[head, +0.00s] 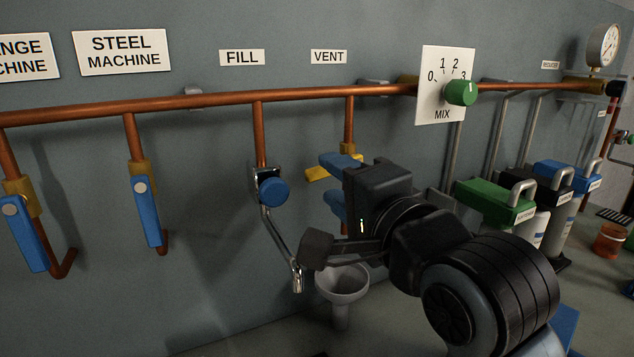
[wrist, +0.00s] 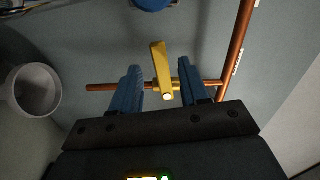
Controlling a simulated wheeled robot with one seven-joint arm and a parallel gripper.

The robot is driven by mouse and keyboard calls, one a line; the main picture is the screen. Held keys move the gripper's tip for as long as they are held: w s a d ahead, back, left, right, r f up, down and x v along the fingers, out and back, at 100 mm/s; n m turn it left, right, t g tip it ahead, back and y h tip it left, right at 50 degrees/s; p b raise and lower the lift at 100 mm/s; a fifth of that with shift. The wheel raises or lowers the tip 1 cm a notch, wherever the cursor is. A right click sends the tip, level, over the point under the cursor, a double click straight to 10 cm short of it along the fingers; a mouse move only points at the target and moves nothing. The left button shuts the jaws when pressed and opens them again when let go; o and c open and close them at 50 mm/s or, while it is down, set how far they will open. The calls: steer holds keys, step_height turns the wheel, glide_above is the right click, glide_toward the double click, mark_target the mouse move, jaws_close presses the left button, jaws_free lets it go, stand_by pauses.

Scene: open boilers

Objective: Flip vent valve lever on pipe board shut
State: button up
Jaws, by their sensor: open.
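The vent valve's yellow lever (wrist: 158,62) shows in the wrist view, standing across its short copper pipe (wrist: 100,87). In the head view the lever (head: 318,174) points left from the vertical pipe (head: 349,118) under the VENT label (head: 328,56). My gripper (wrist: 160,68) is open, with one blue finger on each side of the lever. Gaps show between the lever and both fingers in the wrist view. In the head view my gripper (head: 331,184) and wrist hide the lower part of the vent pipe and much of the valve.
A blue round knob (head: 273,191) on the FILL tap is just left of my gripper. A grey funnel (head: 342,284) stands below. Two blue-handled valves (head: 147,211) hang further left. The green MIX dial (head: 461,92) and green-topped canister (head: 494,203) are to the right.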

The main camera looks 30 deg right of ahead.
mark_target(325, 173)
steer(key=shift+w+f+b, duration=0.2)
steer(key=shift+w+b, duration=0.2)
steer(key=shift+b, duration=0.55)
steer(key=w, duration=0.4)
steer(key=shift+w+r+p, duration=0.15)
steer(key=shift+r+p, duration=0.15)
steer(key=shift+p, duration=0.05)
steer(key=shift+w, duration=0.5)
steer(key=shift+c, duration=0.4)
jaws_close()
